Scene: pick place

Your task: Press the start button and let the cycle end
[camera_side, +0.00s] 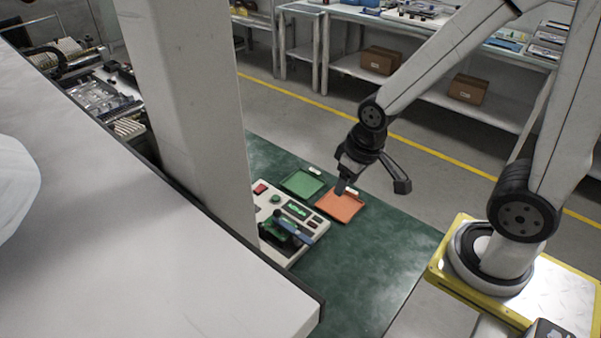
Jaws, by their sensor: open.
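A pale control box (315,223) stands on the green work surface, partly hidden behind a grey column. On its top are a red button (260,188), a green button (276,199) and a dark panel with a green-lit display (297,210). A green and black fixture with a blue part (294,232) sits at its front. My gripper (371,188) is open and empty, with its fingers spread. It hangs above and beside the orange tray, to the right of the box and apart from the buttons.
The grey column (195,110) and white surface (150,230) block the left. The green mat (365,265) is clear toward the front.

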